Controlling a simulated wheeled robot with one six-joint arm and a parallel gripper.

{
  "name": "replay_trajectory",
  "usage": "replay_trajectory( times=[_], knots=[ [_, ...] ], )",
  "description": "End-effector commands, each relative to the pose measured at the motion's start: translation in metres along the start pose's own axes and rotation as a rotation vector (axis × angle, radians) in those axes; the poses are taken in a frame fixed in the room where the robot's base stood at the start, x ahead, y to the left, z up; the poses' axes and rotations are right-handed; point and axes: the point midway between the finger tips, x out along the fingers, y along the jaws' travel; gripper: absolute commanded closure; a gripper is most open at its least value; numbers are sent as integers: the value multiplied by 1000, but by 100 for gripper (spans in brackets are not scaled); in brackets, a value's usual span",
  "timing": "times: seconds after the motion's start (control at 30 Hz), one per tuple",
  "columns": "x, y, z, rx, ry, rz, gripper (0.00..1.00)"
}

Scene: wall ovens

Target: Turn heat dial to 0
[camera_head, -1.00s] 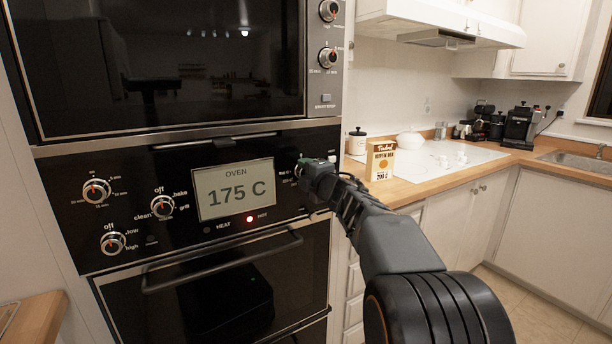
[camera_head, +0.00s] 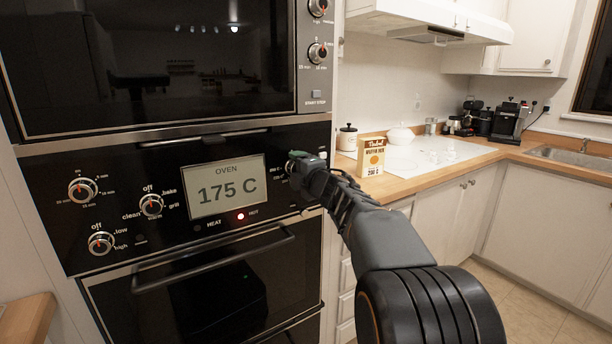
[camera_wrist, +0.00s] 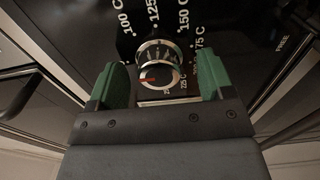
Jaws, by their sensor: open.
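The heat dial (camera_wrist: 158,62) is a round chrome-ringed knob in the wrist view, with a red pointer line toward the left of the picture. My gripper (camera_wrist: 160,76) is open, with one green finger on each side of the dial and a gap visible at both sides. In the head view my gripper (camera_head: 298,165) is at the right end of the oven panel and hides the dial. The oven display (camera_head: 227,188) reads 175 C.
Several other knobs, such as the off/clean/bake/grill knob (camera_head: 151,204), sit left of the display. The oven door handle (camera_head: 215,258) runs below the panel. A waffle mix box (camera_head: 371,157) and a white canister (camera_head: 347,138) stand on the counter at right.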

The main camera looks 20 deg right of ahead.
Motion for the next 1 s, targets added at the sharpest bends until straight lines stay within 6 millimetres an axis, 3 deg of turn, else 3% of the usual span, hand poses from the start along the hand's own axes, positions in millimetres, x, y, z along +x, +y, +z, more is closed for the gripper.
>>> replay_trajectory(
  times=[0.6,0.8,1.0],
  knots=[
    [-110,1,0,-1,-3,1,26],
    [-129,1,0,-2,-1,2,26],
    [-134,0,0,0,0,1,26]
  ],
)
